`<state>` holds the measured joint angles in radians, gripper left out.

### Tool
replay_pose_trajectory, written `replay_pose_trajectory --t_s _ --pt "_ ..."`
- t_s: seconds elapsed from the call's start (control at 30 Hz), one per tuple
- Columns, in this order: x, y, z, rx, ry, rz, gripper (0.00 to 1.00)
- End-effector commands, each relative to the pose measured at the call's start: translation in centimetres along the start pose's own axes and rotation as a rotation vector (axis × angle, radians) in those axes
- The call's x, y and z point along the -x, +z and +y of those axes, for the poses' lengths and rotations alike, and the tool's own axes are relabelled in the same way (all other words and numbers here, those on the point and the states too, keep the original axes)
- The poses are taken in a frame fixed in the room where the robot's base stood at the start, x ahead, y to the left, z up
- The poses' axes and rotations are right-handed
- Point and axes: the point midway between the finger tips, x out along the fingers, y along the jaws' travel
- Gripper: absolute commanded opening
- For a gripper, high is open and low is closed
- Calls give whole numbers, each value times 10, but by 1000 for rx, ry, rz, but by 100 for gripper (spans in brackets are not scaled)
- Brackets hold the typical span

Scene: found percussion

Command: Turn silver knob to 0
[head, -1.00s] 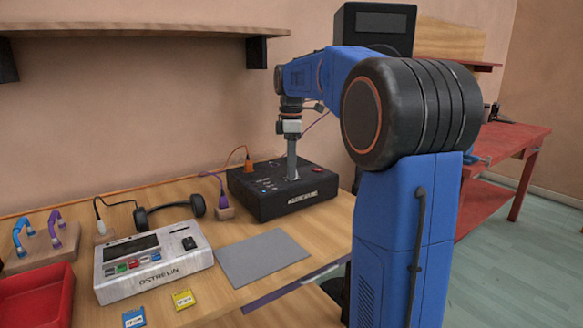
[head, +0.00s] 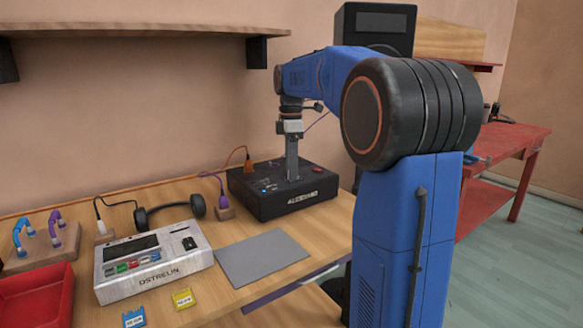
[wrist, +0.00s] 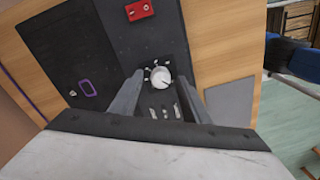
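The black box (head: 283,204) stands on the table below my gripper (head: 293,179). In the wrist view, the silver knob (wrist: 161,76) is on top of this black box, with small white marks around part of its rim. My gripper (wrist: 161,84) points down at the knob, with one finger on each side of it in the picture. The fingers are apart with nothing held between them. I cannot tell whether either finger touches the knob. The knob's exact setting is too small to read. In the head view, the knob is hidden or too small to make out.
A red switch (wrist: 139,10) and a purple-rimmed socket (wrist: 86,88) share the box top. Orange (head: 249,165) and purple (head: 224,192) cable plugs stand left of my gripper. A grey mat (head: 262,258), white OSTRELIN device (head: 153,266) and headphones (head: 170,211) lie on the table.

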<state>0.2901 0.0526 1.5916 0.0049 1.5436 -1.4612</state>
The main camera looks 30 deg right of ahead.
Motion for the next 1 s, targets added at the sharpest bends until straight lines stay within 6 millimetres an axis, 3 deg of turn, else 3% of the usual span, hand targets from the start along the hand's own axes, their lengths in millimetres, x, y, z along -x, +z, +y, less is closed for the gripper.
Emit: replay_pose_trajectory --t_s 0.2,0.37,1.0 --pt "2 0 0 0 -1 0 43" --pt "18 0 1 0 1 0 43" --pt "142 0 1 0 2 0 43"
